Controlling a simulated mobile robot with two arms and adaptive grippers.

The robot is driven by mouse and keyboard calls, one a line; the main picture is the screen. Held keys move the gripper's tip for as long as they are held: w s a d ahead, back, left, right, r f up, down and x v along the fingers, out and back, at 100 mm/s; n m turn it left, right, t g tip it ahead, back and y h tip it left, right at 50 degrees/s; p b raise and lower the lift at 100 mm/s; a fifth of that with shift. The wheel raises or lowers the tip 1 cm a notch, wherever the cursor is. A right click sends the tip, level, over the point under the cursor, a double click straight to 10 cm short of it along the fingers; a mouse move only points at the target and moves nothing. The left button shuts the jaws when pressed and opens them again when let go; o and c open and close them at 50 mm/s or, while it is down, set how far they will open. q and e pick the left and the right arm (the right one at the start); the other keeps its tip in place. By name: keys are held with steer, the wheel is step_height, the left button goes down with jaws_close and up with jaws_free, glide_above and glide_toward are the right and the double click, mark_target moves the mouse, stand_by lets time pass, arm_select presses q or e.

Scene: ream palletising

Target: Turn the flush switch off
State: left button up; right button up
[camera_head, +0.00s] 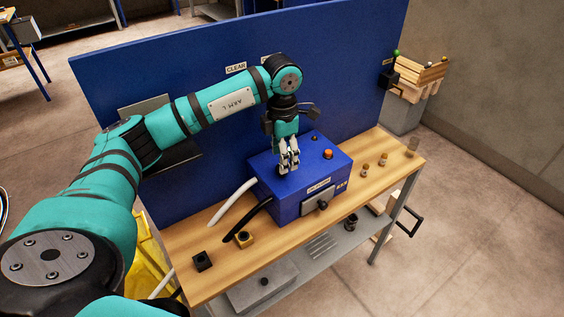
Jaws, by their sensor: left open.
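A blue control box (340,178) stands on the wooden bench. Its front carries a grey plate (312,208) with a dark knob (322,204) and a small label above it. On its top are an orange button (328,154) and a small dark fitting (315,138). My left gripper (289,168) points down at the left part of the box top, with its fingers open and nothing seen between them. It covers part of the top, so a flush switch there is hidden or too small to tell. My right gripper is not in view.
The bench (385,160) has small brass-coloured pieces on its right and two small blocks at its front left. A white hose (232,203) and a black hose run from the box. A blue panel (345,70) stands close behind. A wooden bin (420,78) is at right.

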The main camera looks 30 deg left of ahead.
arm_select(q)
step_height(320, 180, up, 9)
steer(key=shift+f, duration=0.1)
stand_by(0.7)
